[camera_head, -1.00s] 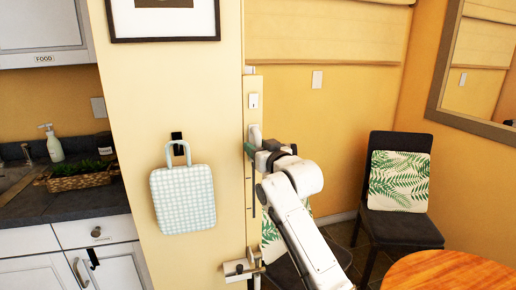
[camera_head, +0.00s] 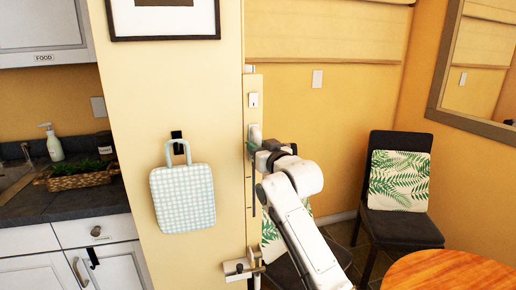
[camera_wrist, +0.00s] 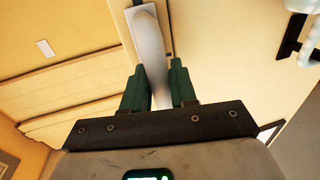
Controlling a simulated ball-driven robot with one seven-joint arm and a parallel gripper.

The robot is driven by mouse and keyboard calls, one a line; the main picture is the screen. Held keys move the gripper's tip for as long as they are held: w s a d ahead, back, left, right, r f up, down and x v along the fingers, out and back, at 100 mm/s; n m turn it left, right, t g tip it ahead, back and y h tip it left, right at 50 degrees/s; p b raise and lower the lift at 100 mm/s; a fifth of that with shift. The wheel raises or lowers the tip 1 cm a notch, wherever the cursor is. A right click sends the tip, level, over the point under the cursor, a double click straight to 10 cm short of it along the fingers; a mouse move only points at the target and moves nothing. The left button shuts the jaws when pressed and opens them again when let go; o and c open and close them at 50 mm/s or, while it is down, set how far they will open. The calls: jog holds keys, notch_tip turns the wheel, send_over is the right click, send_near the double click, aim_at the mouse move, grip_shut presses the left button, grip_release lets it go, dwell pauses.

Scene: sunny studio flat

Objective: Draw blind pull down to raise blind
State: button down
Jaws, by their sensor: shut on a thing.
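The blind (camera_head: 330,35) is a pale yellow fabric blind with horizontal folds, at the top right of the head view. It shows sideways at the left of the wrist view (camera_wrist: 62,88). The blind pull (camera_wrist: 147,42) is a smooth, rounded grey-white handle in front of a pale plate on the wall. Its top shows in the head view (camera_head: 255,131) on the narrow wall edge. My gripper (camera_wrist: 157,73) is shut on the pull, with a dark green finger on each side. In the head view, my gripper (camera_head: 252,148) is partly hidden by my wrist.
A checked bag (camera_head: 183,198) hangs on the wall just left of my gripper. A white switch (camera_head: 253,101) sits above the pull. A dark chair (camera_head: 405,228) with a leaf-patterned cushion and a wooden table (camera_head: 440,271) stand to the right.

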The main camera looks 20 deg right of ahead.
notch_tip(320, 180, down, 12)
jog(key=b, duration=0.6)
jog(key=shift+f, duration=0.1)
jog(key=c, duration=1)
grip_release()
jog(key=shift+r, duration=0.2)
jog(key=shift+c, duration=0.2)
jog(key=shift+s, duration=0.1)
jog(key=s+d, duration=0.2)
jog(key=s, duration=0.8)
jog(key=shift+s, duration=0.2)
